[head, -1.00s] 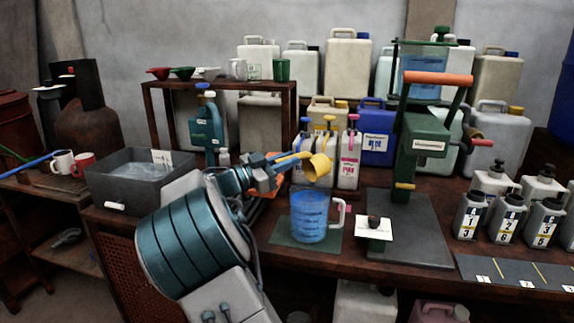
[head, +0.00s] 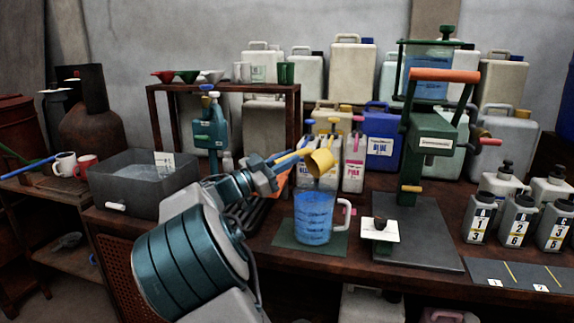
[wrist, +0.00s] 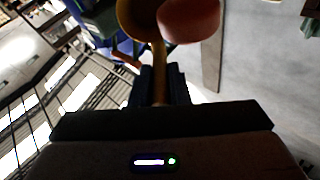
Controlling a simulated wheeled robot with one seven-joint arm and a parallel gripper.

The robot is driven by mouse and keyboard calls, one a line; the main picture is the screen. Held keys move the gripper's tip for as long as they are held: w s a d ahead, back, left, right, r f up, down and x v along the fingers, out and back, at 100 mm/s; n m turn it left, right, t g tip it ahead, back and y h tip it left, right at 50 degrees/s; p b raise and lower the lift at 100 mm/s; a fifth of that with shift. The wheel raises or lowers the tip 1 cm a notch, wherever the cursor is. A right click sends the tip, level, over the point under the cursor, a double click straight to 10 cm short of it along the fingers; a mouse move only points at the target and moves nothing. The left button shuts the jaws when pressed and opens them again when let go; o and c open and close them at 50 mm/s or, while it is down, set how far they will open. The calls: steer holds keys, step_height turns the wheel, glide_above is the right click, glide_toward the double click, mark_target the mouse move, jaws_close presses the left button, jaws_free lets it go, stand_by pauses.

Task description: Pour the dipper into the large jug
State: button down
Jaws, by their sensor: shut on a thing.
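The yellow dipper (head: 320,162) is held by its handle in my gripper (head: 275,170), with its cup to the right of the jaws. The cup looks tilted and is above the clear jug's mouth in the head view, apart from its rim. Its contents cannot be made out. The large jug (head: 313,222) is see-through, with a pale handle on its right and blue liquid inside. It stands upright on a dark green mat (head: 282,240). The wrist view shows the dipper's handle (wrist: 159,75) between the jaws (wrist: 160,88).
A green press-like stand (head: 432,150) with an orange handle is to the right, a small card (head: 380,236) before it. A grey basin (head: 110,190) is at left. Several jerrycans and pump bottles stand behind. Labelled bottles (head: 515,222) stand at right.

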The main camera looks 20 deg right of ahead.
steer(key=shift+a+h+b, duration=0.45)
steer(key=shift+h+b, duration=0.25)
steer(key=shift+b, duration=0.7)
steer(key=shift+d+r+p, duration=0.15)
steer(key=shift+r+p, duration=0.1)
steer(key=shift+p, duration=0.35)
stand_by(1.0)
steer(key=shift+d+y+p, duration=0.15)
steer(key=shift+y+p, duration=0.25)
steer(key=shift+p, duration=0.2)
steer(key=shift+d+p, duration=0.1)
steer(key=shift+p, duration=0.2)
steer(key=shift+d+f+y, duration=0.1)
steer(key=shift+f+y, duration=0.1)
steer(key=shift+y, duration=0.1)
steer(key=shift+f, duration=0.15)
